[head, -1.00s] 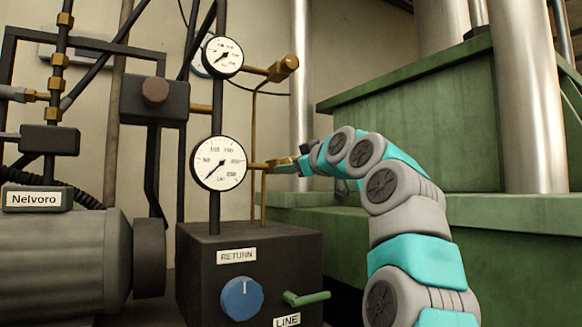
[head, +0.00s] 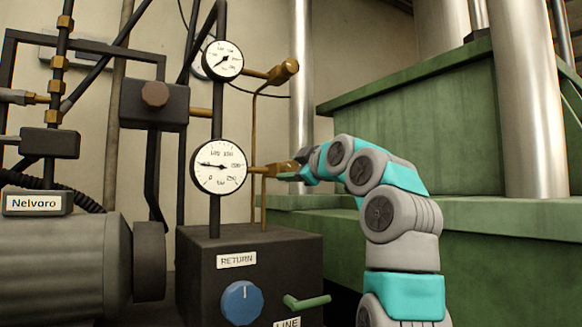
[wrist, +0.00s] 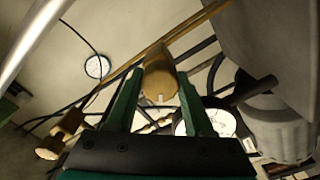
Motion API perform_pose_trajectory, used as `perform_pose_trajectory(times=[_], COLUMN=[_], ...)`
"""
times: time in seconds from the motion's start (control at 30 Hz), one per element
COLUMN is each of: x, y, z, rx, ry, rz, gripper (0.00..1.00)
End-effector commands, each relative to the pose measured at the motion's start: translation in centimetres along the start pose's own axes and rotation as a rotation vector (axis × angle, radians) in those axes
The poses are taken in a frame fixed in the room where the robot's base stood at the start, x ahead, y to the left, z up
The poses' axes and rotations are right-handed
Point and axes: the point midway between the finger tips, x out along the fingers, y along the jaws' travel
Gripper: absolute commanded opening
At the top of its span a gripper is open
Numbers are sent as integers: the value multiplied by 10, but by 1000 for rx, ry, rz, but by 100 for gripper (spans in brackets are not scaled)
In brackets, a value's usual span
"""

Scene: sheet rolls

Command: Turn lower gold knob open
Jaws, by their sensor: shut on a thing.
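The lower gold knob (head: 283,169) sits on a short brass stem to the right of the lower gauge in the head view. My gripper (head: 298,170) reaches it from the right and is shut on it. In the wrist view the knob (wrist: 160,84) is between my two green fingers, its round end facing the camera. The lower white gauge (head: 219,166) has its needle pointing left. Part of the knob is hidden by the fingers in the head view.
An upper gauge (head: 222,60) and upper gold knob (head: 285,71) are above. Below is a dark box (head: 290,250) with a blue dial (head: 242,302) and a green lever (head: 307,301). Green machinery (head: 450,110) and steel columns stand at the right, behind my arm.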

Motion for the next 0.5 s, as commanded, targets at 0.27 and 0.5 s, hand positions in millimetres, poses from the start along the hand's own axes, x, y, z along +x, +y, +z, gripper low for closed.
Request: perform_pose_trajectory(times=[0.27, 0.5], x=[1, 1], y=[2, 1], z=[-1, -1], rx=[-255, -428], ry=[-2, -1], rz=[0, -3], gripper=[0, 0])
